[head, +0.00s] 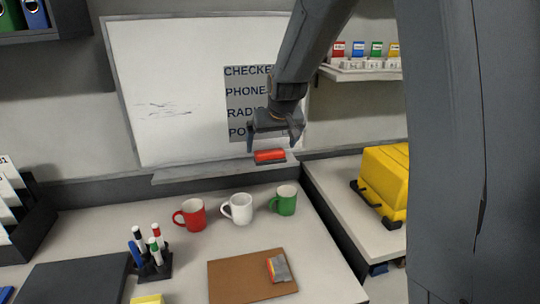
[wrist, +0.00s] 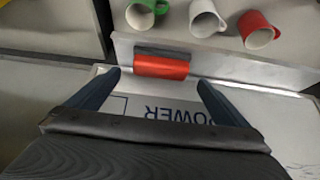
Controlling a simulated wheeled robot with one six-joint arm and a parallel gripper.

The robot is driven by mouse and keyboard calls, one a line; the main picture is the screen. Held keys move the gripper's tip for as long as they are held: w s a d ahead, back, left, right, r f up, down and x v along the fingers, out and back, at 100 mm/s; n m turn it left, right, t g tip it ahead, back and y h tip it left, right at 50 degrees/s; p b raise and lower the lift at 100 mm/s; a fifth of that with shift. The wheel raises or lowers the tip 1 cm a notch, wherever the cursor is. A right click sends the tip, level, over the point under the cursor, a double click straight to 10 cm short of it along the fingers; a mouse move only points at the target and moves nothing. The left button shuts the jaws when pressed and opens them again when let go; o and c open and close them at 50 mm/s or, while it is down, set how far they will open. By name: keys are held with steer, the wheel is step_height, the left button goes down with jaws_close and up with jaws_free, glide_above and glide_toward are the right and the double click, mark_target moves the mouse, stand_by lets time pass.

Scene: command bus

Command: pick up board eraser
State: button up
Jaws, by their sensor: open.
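The board eraser (head: 270,156) is a red block with a dark grey base, resting on the ledge (head: 215,170) below the whiteboard (head: 170,90). My gripper (head: 274,145) is open in front of the whiteboard, just above the eraser. In the wrist view the eraser (wrist: 161,65) lies ahead of the fingertips, roughly midway between the two open fingers (wrist: 158,82). Nothing is held, and I cannot tell the exact gap between the fingertips and the eraser.
A red mug (head: 190,215), a white mug (head: 238,208) and a green mug (head: 284,200) stand on the desk below the ledge. A marker holder (head: 152,264) and a brown board (head: 235,278) are nearer. A yellow case (head: 385,178) sits at right.

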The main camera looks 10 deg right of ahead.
mark_target(270, 151)
steer(key=shift+p+x, duration=1.05)
steer(key=shift+x, duration=1.55)
steer(key=shift+s, duration=0.1)
steer(key=shift+c, duration=0.4)
steer(key=c, duration=1)
steer(key=shift+o, duration=0.2)
